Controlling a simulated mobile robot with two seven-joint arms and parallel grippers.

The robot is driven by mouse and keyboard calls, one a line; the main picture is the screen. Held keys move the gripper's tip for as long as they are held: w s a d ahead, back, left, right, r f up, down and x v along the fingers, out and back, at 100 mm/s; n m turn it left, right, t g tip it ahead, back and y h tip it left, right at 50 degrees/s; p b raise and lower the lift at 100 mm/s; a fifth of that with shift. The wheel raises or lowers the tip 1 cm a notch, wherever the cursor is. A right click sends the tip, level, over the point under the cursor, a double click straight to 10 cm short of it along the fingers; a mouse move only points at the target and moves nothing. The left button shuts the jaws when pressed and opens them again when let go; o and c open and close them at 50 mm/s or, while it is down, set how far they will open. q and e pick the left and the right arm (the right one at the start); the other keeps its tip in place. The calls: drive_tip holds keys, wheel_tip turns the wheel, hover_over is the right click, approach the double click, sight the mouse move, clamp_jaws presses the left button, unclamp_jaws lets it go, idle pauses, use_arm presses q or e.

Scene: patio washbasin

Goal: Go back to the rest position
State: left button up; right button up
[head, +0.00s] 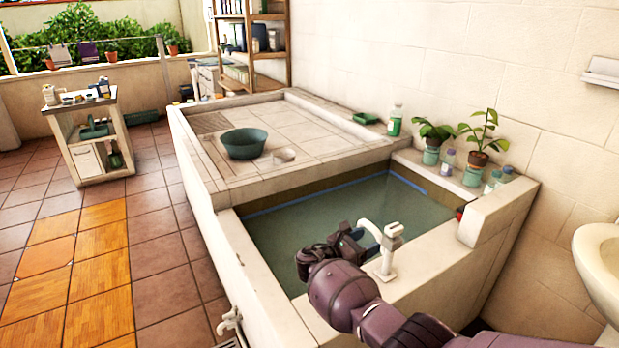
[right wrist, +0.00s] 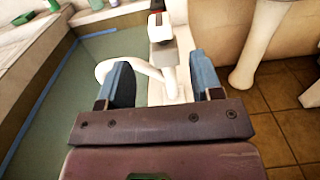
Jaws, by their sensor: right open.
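My right gripper (head: 345,238) is over the near side of the water-filled basin (head: 480,225), just left of the white tap (head: 387,262). In the right wrist view the two blue-grey fingers of my right gripper (right wrist: 163,80) are spread apart. The white tap (right wrist: 163,52) shows beyond and between them in that view, with its spout pointing left. I see nothing held in the fingers. Whether they touch the tap cannot be told. My left gripper is in neither view.
Potted plants (head: 477,158) and bottles (head: 395,120) line the wall side. A white sink (head: 600,262) is at the right.

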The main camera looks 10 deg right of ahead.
drive_tip(key=w+a+m+t+y, duration=0.55)
drive_tip(key=a+m+y, duration=0.4)
drive_tip(key=y, duration=0.25)
drive_tip(key=s+d+f+m+y, duration=0.1)
drive_tip(key=s+d+f+m, duration=0.2)
drive_tip(key=s, duration=1.1)
drive_tip(key=s+d+f+m+y, duration=0.2)
drive_tip(key=s+d+f+m, duration=0.1)
drive_tip(key=s, duration=1.2)
drive_tip(key=s+d+f+m+y, duration=0.1)
drive_tip(key=s+d+f+m, duration=0.3)
drive_tip(key=s, duration=1)
wheel_tip(320, 180, down, 3)
drive_tip(key=shift+s+r+m+y, duration=0.1)
drive_tip(key=shift+s+m+y, duration=0.05)
drive_tip(key=shift+m+y, duration=0.35)
